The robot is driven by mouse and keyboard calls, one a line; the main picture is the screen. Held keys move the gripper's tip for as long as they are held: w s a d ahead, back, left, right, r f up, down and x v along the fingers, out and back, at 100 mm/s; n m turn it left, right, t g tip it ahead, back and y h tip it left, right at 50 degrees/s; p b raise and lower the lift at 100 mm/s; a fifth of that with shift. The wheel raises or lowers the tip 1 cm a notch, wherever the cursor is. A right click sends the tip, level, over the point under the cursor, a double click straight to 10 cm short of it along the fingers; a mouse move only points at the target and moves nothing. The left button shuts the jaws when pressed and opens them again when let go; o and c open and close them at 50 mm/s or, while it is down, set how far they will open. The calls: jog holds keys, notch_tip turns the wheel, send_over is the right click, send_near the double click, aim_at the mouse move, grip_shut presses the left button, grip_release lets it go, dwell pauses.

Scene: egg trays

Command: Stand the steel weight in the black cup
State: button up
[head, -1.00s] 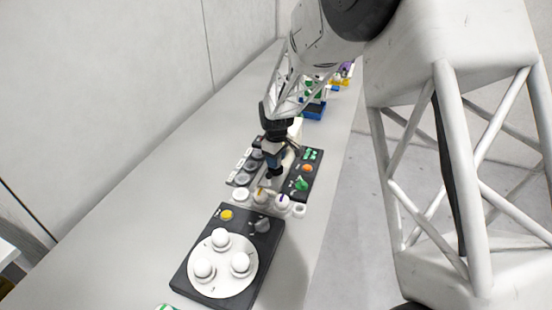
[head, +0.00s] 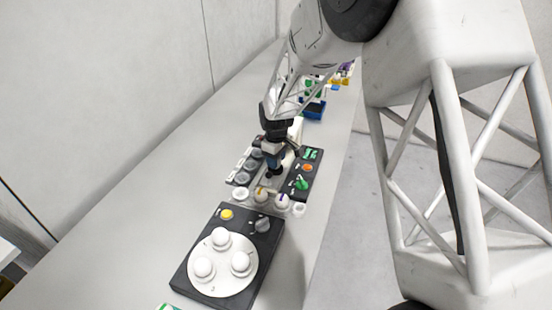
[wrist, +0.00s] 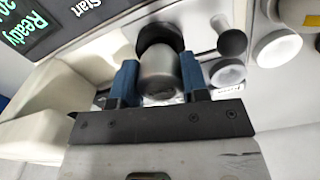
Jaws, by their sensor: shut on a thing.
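The steel weight (wrist: 160,72) is a grey metal cylinder between the two blue fingers of my gripper (wrist: 159,80) in the wrist view. The fingers are shut on its sides. A dark round opening or cup (wrist: 160,38) shows just beyond the weight and is partly covered by it; it looks like the black cup, but I cannot tell whether the weight is inside it or above it. In the head view, my gripper (head: 271,165) points down over the middle of the device row, and the weight is too small to make out there.
In the head view, a dark panel with a white disc (head: 212,284) carrying white domes lies nearer. A panel with green and orange controls (head: 307,168) is right of my gripper.

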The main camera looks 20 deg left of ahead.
jog(key=shift+f, duration=0.4)
dwell(0.7)
jog(key=o, duration=1)
jog(key=shift+o, duration=0.2)
jog(key=shift+r, duration=3.9)
jog(key=shift+r, duration=2.6)
